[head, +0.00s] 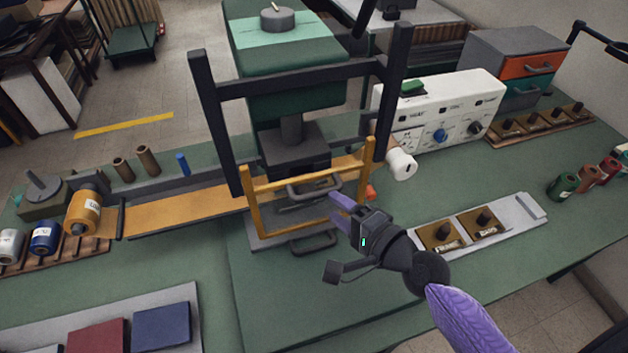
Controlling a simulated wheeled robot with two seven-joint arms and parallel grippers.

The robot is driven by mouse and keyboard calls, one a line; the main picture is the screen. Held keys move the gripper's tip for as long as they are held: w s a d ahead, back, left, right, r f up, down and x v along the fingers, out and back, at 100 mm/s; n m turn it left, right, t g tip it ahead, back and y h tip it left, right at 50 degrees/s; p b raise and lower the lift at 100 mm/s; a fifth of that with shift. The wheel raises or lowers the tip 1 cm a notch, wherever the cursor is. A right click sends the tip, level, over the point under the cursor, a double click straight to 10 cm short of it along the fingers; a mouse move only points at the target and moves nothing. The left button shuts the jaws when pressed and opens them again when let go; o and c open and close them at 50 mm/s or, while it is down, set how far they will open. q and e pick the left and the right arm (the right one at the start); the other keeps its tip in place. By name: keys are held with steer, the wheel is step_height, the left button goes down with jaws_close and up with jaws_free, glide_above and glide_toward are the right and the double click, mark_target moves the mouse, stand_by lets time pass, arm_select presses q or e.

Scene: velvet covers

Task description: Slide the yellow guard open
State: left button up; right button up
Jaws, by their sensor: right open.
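My right gripper (338,207) has purple fingers and comes in from the lower right. It is open and empty, close to the guard's right upright; whether it touches cannot be told. My left gripper is not in view.
An amber strip (180,212) runs to the press from a roll (84,211) at left. A white control box (440,110) stands right of the press. A pale tray (520,209) with brown blocks lies right of my gripper. The front middle bench is clear.

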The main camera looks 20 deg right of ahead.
mark_target(320, 197)
steer(key=x, duration=0.6)
steer(key=shift+f, duration=0.1)
jaws_close()
stand_by(1.1)
